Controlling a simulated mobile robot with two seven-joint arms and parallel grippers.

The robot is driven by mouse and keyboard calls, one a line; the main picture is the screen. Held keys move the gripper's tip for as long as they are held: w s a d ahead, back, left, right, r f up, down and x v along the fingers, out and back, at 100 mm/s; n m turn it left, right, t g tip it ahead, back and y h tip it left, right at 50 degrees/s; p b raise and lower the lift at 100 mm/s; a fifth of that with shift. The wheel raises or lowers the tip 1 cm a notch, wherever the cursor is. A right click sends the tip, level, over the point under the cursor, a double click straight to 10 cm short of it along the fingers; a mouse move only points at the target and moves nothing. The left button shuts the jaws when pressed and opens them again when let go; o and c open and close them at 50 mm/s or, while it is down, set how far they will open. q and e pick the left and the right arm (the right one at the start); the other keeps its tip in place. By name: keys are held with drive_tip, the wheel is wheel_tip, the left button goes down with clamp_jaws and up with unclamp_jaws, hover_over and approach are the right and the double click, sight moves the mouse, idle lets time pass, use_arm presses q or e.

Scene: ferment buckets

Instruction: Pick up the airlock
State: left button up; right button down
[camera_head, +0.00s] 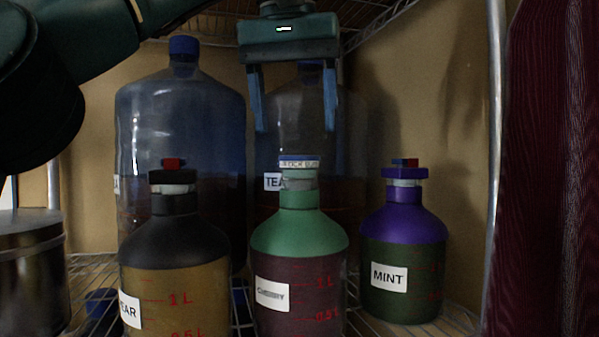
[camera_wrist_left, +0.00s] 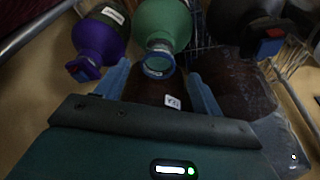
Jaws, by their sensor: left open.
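A clear, squat piece with a blue-and-white lettered top (camera_head: 299,163), which looks like the airlock, sits upright on the neck of the green-shouldered CHERRY bottle (camera_head: 299,240). In the left wrist view its blue ring (camera_wrist_left: 158,65) lies between my fingertips in the picture. My left gripper (camera_head: 294,130) is open and empty, with its blue fingers pointing down above the green bottle; the fingers appear apart from the piece. Red-topped caps sit on the black-shouldered bottle (camera_head: 174,230) and the purple-shouldered MINT bottle (camera_head: 405,225). My right gripper is not in view.
Two large blue-tinted jugs (camera_head: 180,130) stand behind the bottles, one labelled TEA (camera_head: 273,181). A metal pot (camera_head: 30,260) is at the left. A wire shelf post (camera_head: 495,150) and a dark red curtain (camera_head: 545,180) are at the right.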

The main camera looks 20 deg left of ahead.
sight(293, 168)
use_arm(q)
drive_tip(key=shift+w, duration=0.55)
drive_tip(key=shift+w+a, duration=0.1)
drive_tip(key=shift+w, duration=0.15)
drive_tip(key=shift+x, duration=2.5)
drive_tip(key=c, duration=1.1)
drive_tip(key=shift+c, duration=0.4)
